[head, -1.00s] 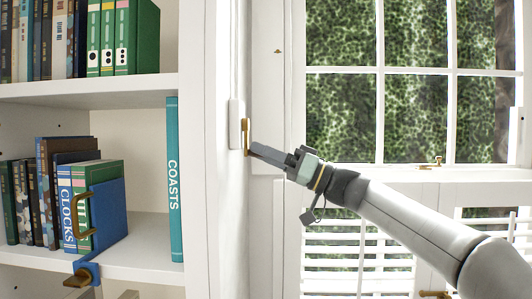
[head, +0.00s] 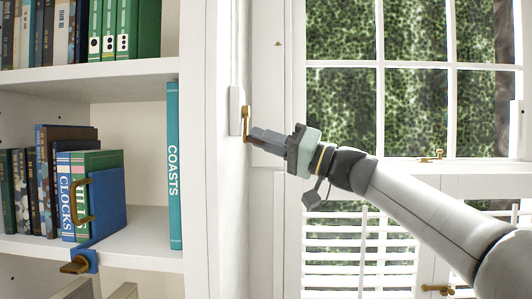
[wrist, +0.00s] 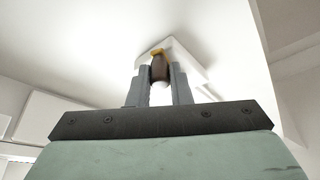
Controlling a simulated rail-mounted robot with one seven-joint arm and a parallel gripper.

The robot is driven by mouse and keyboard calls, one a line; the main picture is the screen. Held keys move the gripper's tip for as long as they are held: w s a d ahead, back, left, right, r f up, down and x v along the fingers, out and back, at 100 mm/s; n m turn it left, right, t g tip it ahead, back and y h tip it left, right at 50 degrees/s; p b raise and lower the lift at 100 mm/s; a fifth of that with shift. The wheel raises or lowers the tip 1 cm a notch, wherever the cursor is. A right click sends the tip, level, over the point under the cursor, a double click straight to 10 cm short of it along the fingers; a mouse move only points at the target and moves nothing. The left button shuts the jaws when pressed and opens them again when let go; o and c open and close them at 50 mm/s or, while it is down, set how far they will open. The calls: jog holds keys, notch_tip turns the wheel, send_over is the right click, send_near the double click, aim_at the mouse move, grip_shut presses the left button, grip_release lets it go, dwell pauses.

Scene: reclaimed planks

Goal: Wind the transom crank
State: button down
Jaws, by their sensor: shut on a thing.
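The transom crank is a slim brass arm (head: 246,118) on a white wall box (head: 236,108), on the narrow white strip between bookcase and window. The arm hangs roughly straight down from its pivot. My gripper (head: 249,137) reaches in from the right, with its fingers at the crank's lower end. In the wrist view the two grey fingers (wrist: 164,85) are shut on a brown knob (wrist: 160,68), with the brass arm (wrist: 157,52) just beyond it and the white box behind. The fingers hide part of the knob in the head view.
A white bookcase (head: 130,262) with books stands at the left, a teal book (head: 174,165) nearest the crank. A blue book end with a brass handle (head: 82,200) stands on its shelf. At the right are a paned window (head: 410,65) with brass latches and louvred shutters (head: 345,245).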

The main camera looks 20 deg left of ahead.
jog(key=m, duration=0.1)
jog(key=s+m+t, duration=0.1)
jog(key=m+h, duration=0.1)
jog(key=shift+s+d+r+m, duration=0.1)
jog(key=shift+s+r+m, duration=0.15)
jog(key=shift+r+m, duration=0.15)
jog(key=m, duration=0.1)
jog(key=s+r+m+h, duration=0.1)
jog(key=m, duration=0.1)
jog(key=shift+d+r+t+p, duration=0.1)
jog(key=shift+d+t+p, duration=0.05)
jog(key=shift+t+p, duration=0.25)
jog(key=m+p, duration=0.1)
jog(key=s+r+m+h+p, duration=0.1)
jog(key=m, duration=0.1)
jog(key=shift+r+t, duration=0.25)
jog(key=shift+t, duration=0.05)
jog(key=shift+w+r+m+g+h+p, duration=0.1)
jog(key=shift+r+m+g+h+p, duration=0.55)
jog(key=shift+m+p, duration=0.85)
jog(key=shift+w+r+m+g+h+p, duration=0.15)
jog(key=shift+r+m+h+p, duration=0.55)
jog(key=shift+r+m+p, duration=0.85)
jog(key=shift+s+r+m+g+h+p, duration=0.1)
jog(key=shift+r+m+g+h+p, duration=0.75)
jog(key=shift+m, duration=1.1)
jog(key=shift+d+f+t, duration=0.1)
jog(key=shift+f+t, duration=0.2)
jog(key=shift+t, duration=0.05)
